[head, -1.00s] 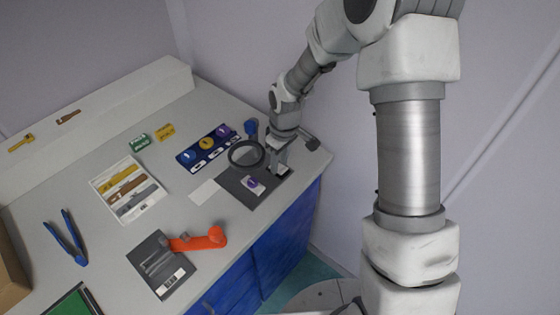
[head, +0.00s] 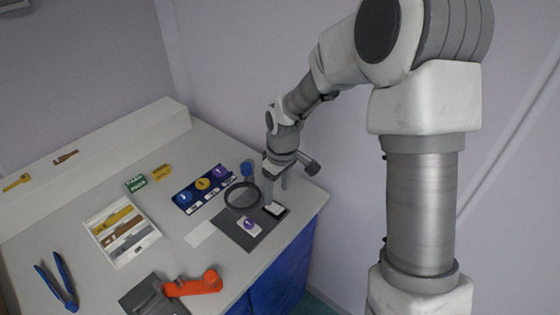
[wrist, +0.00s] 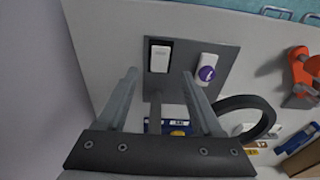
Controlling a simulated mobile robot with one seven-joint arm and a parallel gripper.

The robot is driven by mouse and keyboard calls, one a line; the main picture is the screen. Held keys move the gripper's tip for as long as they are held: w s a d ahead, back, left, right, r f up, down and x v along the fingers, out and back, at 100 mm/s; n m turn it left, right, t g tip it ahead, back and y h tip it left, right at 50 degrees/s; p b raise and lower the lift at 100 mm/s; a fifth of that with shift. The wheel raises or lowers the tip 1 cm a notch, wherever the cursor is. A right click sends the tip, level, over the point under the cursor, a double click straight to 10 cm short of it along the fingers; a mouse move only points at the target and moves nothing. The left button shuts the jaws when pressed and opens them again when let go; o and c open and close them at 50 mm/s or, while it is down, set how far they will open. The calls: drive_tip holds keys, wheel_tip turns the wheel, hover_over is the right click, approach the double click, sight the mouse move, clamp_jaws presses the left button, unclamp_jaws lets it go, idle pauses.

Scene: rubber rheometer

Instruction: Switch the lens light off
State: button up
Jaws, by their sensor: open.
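The magnifier's round dark-rimmed lens (head: 242,196) stands over a dark grey base plate (head: 238,236); its rim also shows in the wrist view (wrist: 262,108). A small black-and-white rocker switch (head: 275,209) sits on the plate; in the wrist view the switch (wrist: 160,56) lies between and beyond my fingertips. Beside it is a white tag with a purple disc (head: 249,225). My gripper (head: 277,183) is open and empty, fingers pointing down above the switch end of the plate, apart from it. I cannot tell whether the lens light is lit.
A blue card with coloured discs (head: 203,185) and a blue-topped object (head: 247,168) stand behind the lens. A white tray of strips (head: 122,230), an orange-handled tool (head: 195,285) and blue tongs (head: 58,282) lie left and front. The wall is close on the right.

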wheel_tip(320, 180, up, 12)
drive_tip(key=shift+s+d+f+p, duration=0.15)
drive_tip(key=shift+s+d+p, duration=0.25)
drive_tip(key=shift+d+p, duration=0.05)
drive_tip(key=s+d+r+m+t, duration=0.1)
drive_tip(key=s+d+r+m, duration=0.2)
drive_tip(key=s, duration=0.4)
drive_tip(key=s+d+r+m+t, duration=0.2)
drive_tip(key=s+d+r+m, duration=0.1)
drive_tip(key=s, duration=0.4)
drive_tip(key=s+d+r+m+t, duration=0.1)
drive_tip(key=s+d+r+m, duration=0.1)
drive_tip(key=s+r, duration=0.3)
drive_tip(key=shift+s+d+r+m+t+h, duration=0.2)
drive_tip(key=shift+s+d+m+t+h, duration=0.25)
drive_tip(key=shift+s, duration=0.7)
